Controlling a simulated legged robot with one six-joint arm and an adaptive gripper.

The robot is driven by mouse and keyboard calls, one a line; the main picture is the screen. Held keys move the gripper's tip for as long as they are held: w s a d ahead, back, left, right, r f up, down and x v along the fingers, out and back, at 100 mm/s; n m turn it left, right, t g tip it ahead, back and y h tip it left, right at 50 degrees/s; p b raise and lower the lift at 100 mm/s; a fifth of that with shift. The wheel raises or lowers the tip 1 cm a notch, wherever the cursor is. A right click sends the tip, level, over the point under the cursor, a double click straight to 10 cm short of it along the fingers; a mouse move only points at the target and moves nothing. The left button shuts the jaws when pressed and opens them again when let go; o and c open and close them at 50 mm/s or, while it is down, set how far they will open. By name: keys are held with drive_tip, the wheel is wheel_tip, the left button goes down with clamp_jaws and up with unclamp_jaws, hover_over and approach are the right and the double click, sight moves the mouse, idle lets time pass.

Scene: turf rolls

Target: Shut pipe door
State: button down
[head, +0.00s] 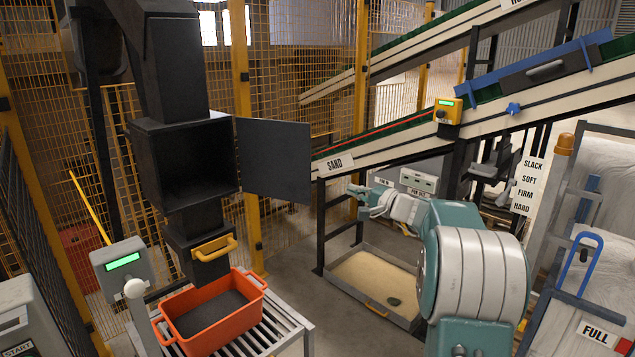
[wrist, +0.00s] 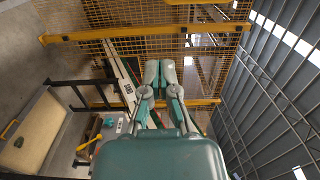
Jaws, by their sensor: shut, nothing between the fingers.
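The pipe door (head: 274,160) is a flat dark panel, swung open to the right of the black box opening. The black pipe box (head: 187,205) stands in the left half of the head view, its inside dark and exposed. My gripper (head: 354,193) is shut and empty, to the right of the door's lower right corner and apart from it in the picture. In the wrist view my gripper (wrist: 158,72) shows its two fingers together with nothing between them. The door cannot be made out in the wrist view.
An orange bin (head: 206,345) with dark material sits on rollers below the pipe. A yellow handle (head: 214,249) juts from the lower pipe. The sand conveyor (head: 345,158) runs behind the door and arm. A sand tray (head: 375,278) lies on the floor. Yellow mesh fencing stands behind.

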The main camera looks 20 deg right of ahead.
drive_tip(key=x, duration=1)
drive_tip(key=shift+s+a, duration=1.45)
drive_tip(key=shift+a, duration=0.15)
drive_tip(key=shift+d, duration=0.1)
